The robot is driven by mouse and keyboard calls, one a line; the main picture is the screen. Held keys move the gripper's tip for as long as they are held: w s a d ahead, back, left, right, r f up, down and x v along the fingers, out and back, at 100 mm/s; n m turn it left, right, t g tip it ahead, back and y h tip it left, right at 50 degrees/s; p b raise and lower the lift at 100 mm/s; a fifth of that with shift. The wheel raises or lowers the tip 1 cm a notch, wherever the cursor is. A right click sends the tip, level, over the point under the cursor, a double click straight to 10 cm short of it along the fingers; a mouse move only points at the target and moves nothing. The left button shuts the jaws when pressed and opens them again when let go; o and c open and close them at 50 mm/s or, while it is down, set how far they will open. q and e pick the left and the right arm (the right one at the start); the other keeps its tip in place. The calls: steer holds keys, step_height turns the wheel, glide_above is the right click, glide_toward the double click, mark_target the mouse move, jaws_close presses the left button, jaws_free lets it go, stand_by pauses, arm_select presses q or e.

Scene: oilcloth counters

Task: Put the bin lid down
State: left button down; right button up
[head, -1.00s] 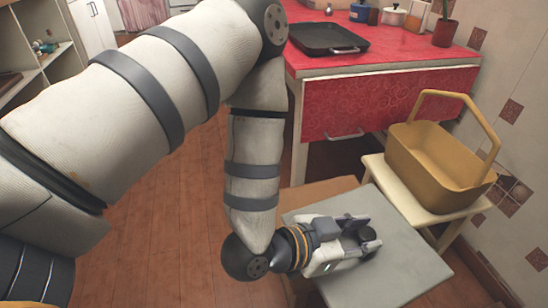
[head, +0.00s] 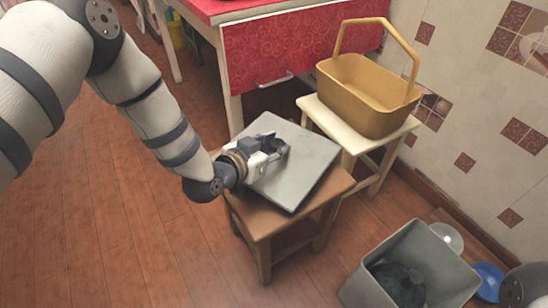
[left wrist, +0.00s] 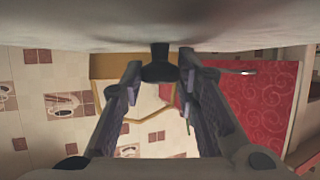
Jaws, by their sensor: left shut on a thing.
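The bin lid (head: 305,172) is a flat grey square panel over the brown wooden stool (head: 262,222) in the head view. It overhangs the stool's far edge; I cannot tell whether it touches the stool. My left gripper (head: 281,150) is above the lid, shut on its knob. In the left wrist view, the dark knob (left wrist: 160,66) sits between the fingers, and the lid's grey surface (left wrist: 70,25) fills the top. The grey bin (head: 358,290) stands on the floor at lower right, uncovered, with dark contents.
A cream stool (head: 316,109) carrying a yellow basket (head: 362,98) stands close behind the brown stool. A red counter (head: 290,45) is at the back. A blue bowl (head: 487,280) lies beside the bin. The wooden floor at left is clear.

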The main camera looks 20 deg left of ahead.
arm_select(q)
step_height(320, 180, down, 3)
steer(key=shift+w+f+b, duration=0.1)
steer(key=shift+b, duration=0.35)
steer(key=shift+f, duration=0.2)
steer(key=c, duration=1.2)
jaws_free()
steer(key=shift+r, duration=0.15)
steer(key=p+v, duration=0.3)
steer(key=v, duration=0.9)
steer(key=shift+r, duration=0.15)
steer(key=shift+a, duration=0.1)
